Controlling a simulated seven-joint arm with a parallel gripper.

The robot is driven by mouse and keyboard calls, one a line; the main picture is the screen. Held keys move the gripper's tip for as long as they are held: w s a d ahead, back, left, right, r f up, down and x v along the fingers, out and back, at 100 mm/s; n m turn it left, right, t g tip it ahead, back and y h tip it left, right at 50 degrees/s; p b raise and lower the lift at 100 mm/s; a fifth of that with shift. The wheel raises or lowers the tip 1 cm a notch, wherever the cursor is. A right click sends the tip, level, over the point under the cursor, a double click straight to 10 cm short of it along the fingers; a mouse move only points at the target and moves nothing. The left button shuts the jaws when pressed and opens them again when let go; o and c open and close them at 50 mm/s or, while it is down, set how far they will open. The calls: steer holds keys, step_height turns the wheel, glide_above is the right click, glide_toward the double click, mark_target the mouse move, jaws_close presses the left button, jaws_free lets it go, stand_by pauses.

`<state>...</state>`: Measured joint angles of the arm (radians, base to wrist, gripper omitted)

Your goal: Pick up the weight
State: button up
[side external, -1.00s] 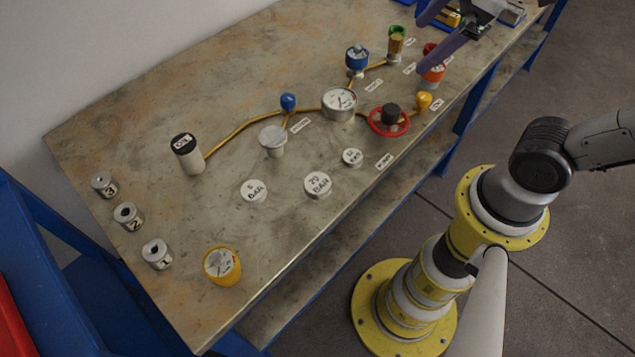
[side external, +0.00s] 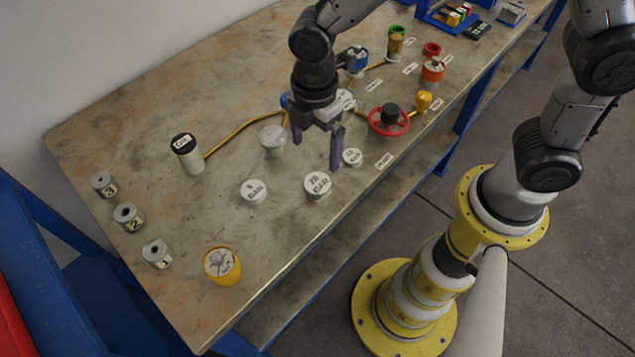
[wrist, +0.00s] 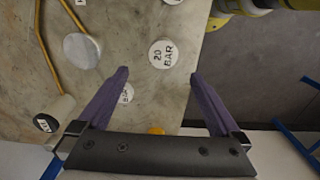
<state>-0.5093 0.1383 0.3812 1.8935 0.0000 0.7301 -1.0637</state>
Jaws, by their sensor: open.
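White disc weights lie on the bench. The 20 BAR weight (side external: 318,184) is largest, the 5 BAR weight (side external: 253,190) is left of it, and a smaller disc (side external: 352,157) is at its upper right. My gripper (side external: 316,154) is open and empty, pointing down above the bench, just beyond the 20 BAR weight. In the wrist view, the 20 BAR weight (wrist: 163,54) lies ahead between the fingertips' lines, apart from both fingers. The 5 BAR weight (wrist: 126,92) is partly hidden by the left finger.
A white-lidded cup (side external: 272,140), the OIL cylinder (side external: 187,153) and a red handwheel (side external: 388,121) stand nearby. Numbered metal cylinders (side external: 128,217) line the left edge. A yellow cup (side external: 221,265) stands at the front. The bench between is clear.

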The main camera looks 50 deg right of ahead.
glide_above(317, 182)
steer(key=f, duration=0.4)
steer(key=shift+w+f, duration=0.2)
steer(key=shift+f, duration=0.05)
steer(key=shift+s+f, duration=0.15)
steer(key=shift+f, duration=1.2)
steer(key=shift+s+f, duration=0.15)
steer(key=shift+f, duration=1.15)
steer(key=shift+c, duration=0.2)
jaws_close()
